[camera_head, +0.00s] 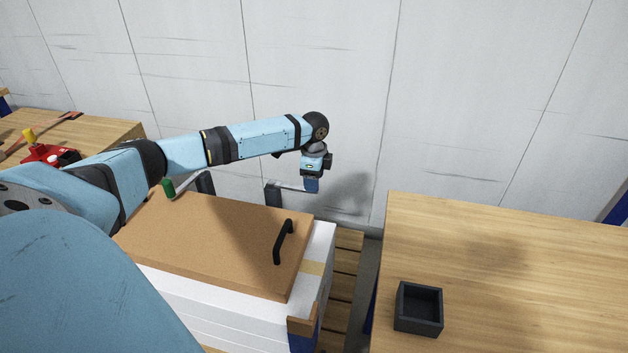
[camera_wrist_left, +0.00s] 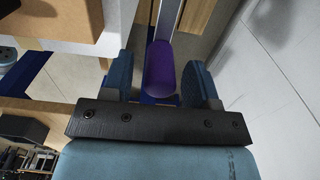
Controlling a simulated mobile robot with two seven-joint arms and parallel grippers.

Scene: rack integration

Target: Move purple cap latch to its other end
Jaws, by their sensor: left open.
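The purple cap (camera_wrist_left: 160,75) is on the end of a grey latch bar (camera_wrist_left: 167,18) in the left wrist view. My left gripper (camera_wrist_left: 160,85) is open, with one blue finger on each side of the cap and gaps visible beside it. In the head view my left gripper (camera_head: 312,185) points down at the far side of the lidded box, near the wall. There the grey bar (camera_head: 290,186) runs from a dark post (camera_head: 273,195) to the gripper, and the cap is hidden. My right gripper is not in view.
A white box (camera_head: 230,318) has a brown lid (camera_head: 205,240) with a black handle (camera_head: 284,242). A second latch with a green cap (camera_head: 168,188) stands at its back left. A wooden table (camera_head: 500,270) at right holds a dark tray (camera_head: 402,310). The wall is close behind.

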